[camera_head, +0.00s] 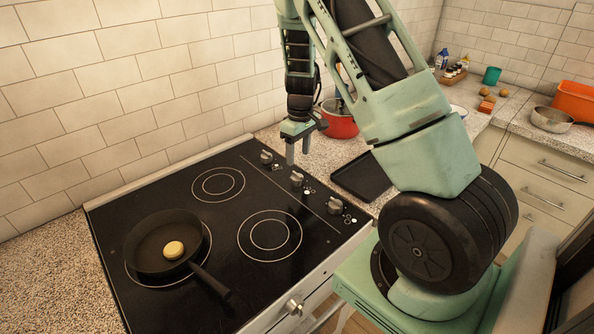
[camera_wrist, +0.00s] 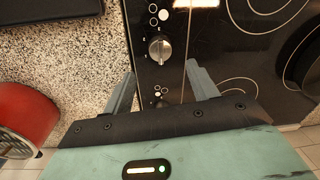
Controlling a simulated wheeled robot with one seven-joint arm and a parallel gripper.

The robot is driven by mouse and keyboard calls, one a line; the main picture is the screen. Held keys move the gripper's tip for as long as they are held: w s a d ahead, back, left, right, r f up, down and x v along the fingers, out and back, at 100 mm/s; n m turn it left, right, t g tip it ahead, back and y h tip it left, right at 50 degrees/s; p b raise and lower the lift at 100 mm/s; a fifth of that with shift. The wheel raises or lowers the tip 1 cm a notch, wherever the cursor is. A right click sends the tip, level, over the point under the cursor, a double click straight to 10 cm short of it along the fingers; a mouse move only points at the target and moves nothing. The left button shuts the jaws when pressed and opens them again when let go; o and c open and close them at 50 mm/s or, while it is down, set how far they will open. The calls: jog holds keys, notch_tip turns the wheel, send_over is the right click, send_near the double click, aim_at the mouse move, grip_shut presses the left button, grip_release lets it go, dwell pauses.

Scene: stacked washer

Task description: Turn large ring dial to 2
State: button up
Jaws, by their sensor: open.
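The black cooktop (camera_head: 205,290) has a column of silver dials along its right side: a far dial (camera_head: 266,157), a middle dial (camera_head: 297,178) and a near dial (camera_head: 335,205). Small markings beside them are too small to read for certain. My gripper (camera_head: 298,152) points down above the far and middle dials, with its jaws apart and empty. In the wrist view, one silver dial (camera_wrist: 159,49) stands just beyond the fingertips, with ring symbols above it. A second dial (camera_wrist: 160,103) shows partly between the fingers. I cannot tell which is the large ring dial.
A black pan (camera_head: 160,235) holding a round yellowish item stands on the front left burner. A red pot (camera_head: 339,122) stands behind my gripper. A black tray (camera_head: 362,176) lies on the counter right of the dials. A tiled wall (camera_head: 120,80) runs behind.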

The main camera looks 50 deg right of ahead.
aim_at(297, 174)
jog(key=f+p, duration=0.1)
jog(key=f, duration=0.7)
jog(key=shift+a, duration=0.2)
jog(key=c, duration=1)
